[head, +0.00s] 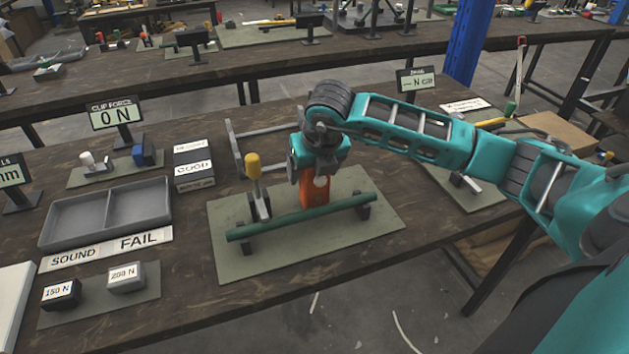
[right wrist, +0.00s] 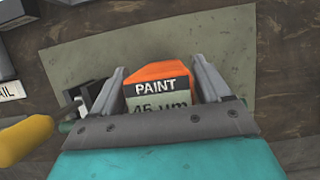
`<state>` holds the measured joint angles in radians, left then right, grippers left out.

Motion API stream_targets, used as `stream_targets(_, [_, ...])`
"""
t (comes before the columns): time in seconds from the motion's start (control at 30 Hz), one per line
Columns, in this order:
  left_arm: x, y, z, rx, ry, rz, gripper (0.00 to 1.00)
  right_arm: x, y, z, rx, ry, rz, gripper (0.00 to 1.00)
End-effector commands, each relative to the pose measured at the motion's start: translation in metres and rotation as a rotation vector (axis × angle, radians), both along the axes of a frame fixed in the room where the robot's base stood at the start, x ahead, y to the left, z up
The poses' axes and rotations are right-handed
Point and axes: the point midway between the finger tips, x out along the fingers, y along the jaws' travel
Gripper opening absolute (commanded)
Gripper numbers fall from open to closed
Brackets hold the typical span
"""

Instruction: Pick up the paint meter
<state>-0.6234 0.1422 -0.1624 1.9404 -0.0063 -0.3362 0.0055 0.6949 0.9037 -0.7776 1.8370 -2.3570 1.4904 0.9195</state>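The paint meter (head: 313,190) is an orange block standing upright on a grey-green mat (head: 378,232), just behind a green bar (head: 300,217). In the right wrist view its orange top (right wrist: 157,72) and a screen reading "PAINT 45 µm" (right wrist: 158,97) face me. My right gripper (head: 318,172) is over the meter from above, with one finger on each side of it. The fingers lie close to its sides; whether they press on it I cannot tell. The meter's upper part is partly hidden by the gripper in the head view. My left gripper is not in view.
A yellow-handled clamp (head: 254,178) stands left of the meter; its yellow handle (right wrist: 25,140) shows close by in the wrist view. A grey frame (head: 240,150) stands behind. A sorting tray (head: 110,212) and labelled blocks (head: 126,277) lie left. The mat's front is clear.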

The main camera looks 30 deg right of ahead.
Motion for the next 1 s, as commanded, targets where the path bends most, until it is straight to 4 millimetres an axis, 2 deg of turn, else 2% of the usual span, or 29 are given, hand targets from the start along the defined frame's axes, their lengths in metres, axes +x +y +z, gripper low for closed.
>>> stream_targets(0.07, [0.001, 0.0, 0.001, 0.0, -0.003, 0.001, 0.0, 0.0, 0.0, 0.0, 0.0, 0.0, 0.0, 0.69])
stream_targets(0.5, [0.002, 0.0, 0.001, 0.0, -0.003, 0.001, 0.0, 0.0, 0.0, 0.001, 0.0, -0.002, 0.0, 0.26])
stream_targets(0.77, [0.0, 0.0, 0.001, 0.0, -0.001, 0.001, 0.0, 0.001, 0.0, 0.004, 0.001, -0.003, -0.001, 0.25])
stream_targets(0.87, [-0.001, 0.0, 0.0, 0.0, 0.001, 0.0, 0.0, 0.001, 0.0, 0.01, 0.001, -0.003, 0.0, 0.25])
stream_targets(1.0, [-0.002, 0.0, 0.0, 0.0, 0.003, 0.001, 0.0, 0.001, 0.0, 0.03, 0.0, -0.006, -0.001, 0.25])
